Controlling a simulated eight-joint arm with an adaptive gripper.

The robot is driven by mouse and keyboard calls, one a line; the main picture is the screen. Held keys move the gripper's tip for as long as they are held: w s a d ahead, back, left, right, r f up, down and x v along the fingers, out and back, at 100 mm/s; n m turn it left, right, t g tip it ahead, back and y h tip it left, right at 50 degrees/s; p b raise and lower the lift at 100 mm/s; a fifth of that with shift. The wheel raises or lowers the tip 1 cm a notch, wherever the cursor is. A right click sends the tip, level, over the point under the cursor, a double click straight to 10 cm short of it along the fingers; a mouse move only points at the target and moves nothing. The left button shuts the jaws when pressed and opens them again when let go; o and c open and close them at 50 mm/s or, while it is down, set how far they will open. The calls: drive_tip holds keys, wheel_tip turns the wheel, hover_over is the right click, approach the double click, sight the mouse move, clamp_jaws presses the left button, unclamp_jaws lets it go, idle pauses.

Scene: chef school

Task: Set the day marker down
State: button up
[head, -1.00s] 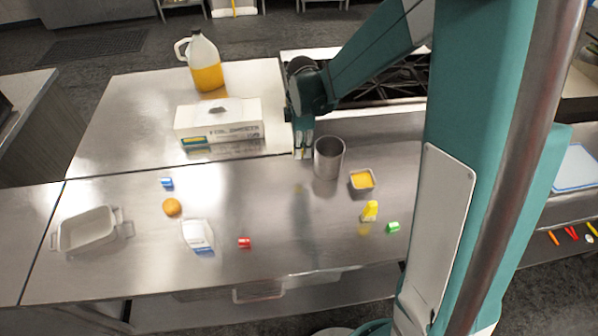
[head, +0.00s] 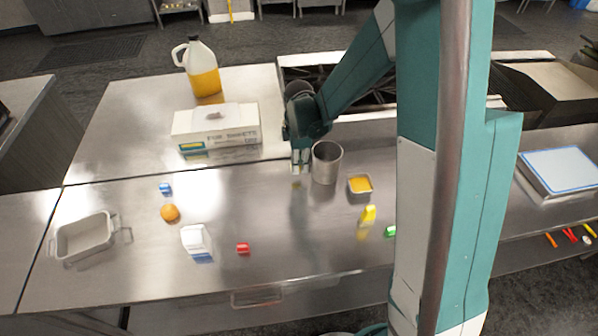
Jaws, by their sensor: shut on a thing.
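My gripper (head: 300,168) points down above the steel counter, just left of the steel cup (head: 327,163). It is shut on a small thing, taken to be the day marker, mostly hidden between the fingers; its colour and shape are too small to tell. A faint reflection lies on the counter below the fingertips. I cannot tell whether the held thing touches the counter.
On the steel counter (head: 130,285) are a blue piece (head: 165,188), an orange ball (head: 170,213), a white carton (head: 197,240), a red piece (head: 243,248), a yellow item (head: 367,216), a square cup (head: 360,185) and a grey dish (head: 85,238). A box (head: 216,128) stands behind.

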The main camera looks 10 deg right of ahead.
sight(299, 178)
drive_tip(key=shift+f, duration=0.15)
drive_tip(key=shift+f, duration=1.95)
drive_tip(key=shift+f, duration=0.15)
drive_tip(key=o, duration=0.8)
drive_tip(key=shift+c, duration=0.2)
drive_tip(key=shift+r, duration=0.2)
drive_tip(key=shift+r, duration=6)
